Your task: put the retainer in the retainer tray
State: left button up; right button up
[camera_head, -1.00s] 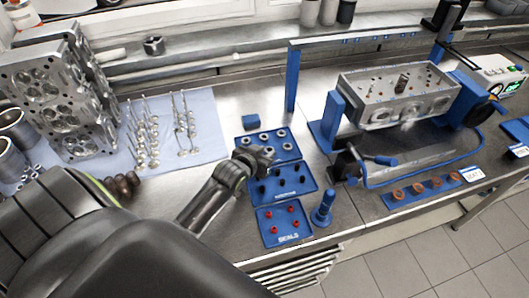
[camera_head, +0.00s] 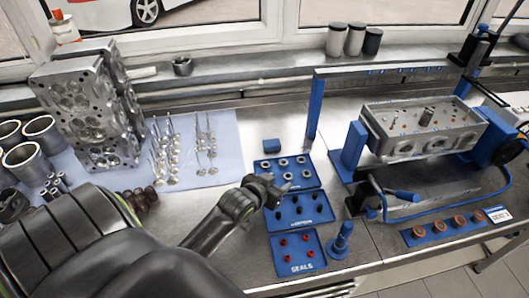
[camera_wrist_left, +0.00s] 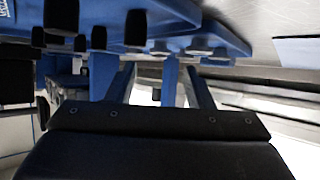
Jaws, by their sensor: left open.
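The top blue tray (camera_head: 311,184) holds several grey ring-shaped parts that look like retainers, such as one retainer (camera_head: 284,163) in its back row. Its label cannot be read. My left gripper (camera_head: 283,184) is open over the front left part of this tray, hiding some of it. No part can be made out between its fingers. In the left wrist view, the open fingers (camera_wrist_left: 160,88) show below blue tray edges (camera_wrist_left: 222,35), with dark and grey parts around. No retainer shows clearly apart from the tray. My right gripper is out of view.
A middle tray (camera_head: 328,214) with black parts and a seals tray (camera_head: 318,262) with red parts lie in front. A blue upright tool (camera_head: 341,240) stands beside them. The cylinder head (camera_head: 420,130) sits in a blue fixture at right. Valves (camera_head: 170,150) stand at left.

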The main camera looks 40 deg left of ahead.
pick_arm(q)
jog(key=v, duration=0.7)
jog(key=shift+s+r+b, duration=0.2)
jog(key=shift+s+b, duration=0.15)
